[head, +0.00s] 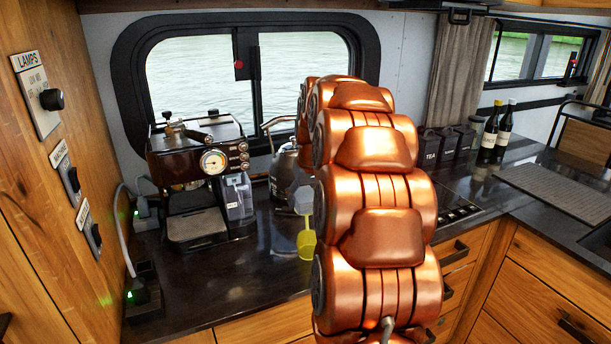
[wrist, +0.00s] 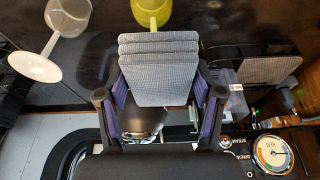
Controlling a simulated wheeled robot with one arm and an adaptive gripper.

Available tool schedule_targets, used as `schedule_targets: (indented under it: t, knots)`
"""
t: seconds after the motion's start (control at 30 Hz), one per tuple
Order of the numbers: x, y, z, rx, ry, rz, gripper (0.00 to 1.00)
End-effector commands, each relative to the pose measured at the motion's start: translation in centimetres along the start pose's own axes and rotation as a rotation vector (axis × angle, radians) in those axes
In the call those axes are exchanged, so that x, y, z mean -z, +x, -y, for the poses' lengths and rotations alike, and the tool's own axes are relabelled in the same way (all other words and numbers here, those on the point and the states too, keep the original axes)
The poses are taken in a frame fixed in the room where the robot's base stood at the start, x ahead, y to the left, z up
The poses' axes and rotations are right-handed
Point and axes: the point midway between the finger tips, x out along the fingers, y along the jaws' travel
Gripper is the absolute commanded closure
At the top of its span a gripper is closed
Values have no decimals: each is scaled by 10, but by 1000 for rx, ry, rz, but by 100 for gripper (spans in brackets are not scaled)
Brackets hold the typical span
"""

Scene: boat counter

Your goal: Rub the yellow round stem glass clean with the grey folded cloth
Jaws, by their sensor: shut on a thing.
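The grey folded cloth (wrist: 158,80) is held between the two purple-sided fingers of my gripper (wrist: 162,92) in the wrist view, its folded layers at the upper edge. The yellow stem glass (wrist: 151,10) lies just beyond that edge, cut off by the top of the picture. I cannot tell whether cloth and glass touch. In the head view part of the yellow glass (head: 306,242) shows on the dark counter, beside my copper arm. My gripper is hidden behind the arm there. A pale shape above the yellow glass is too small to identify.
A whitish stem glass (wrist: 36,67) stands at the upper left in the wrist view. In the head view an espresso machine (head: 183,160) stands left of the yellow glass, with a kettle (head: 285,172) behind. Canisters (head: 446,143) and two bottles (head: 497,132) stand at the right.

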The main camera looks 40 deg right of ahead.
Motion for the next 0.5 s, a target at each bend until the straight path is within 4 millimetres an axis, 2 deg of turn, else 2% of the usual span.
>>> schedule_targets:
  t: [0.03,0.5]
  knots:
    - [4,-7,0,-1,-1,-6,71]
    - [17,-48,3,0,-6,-6,71]
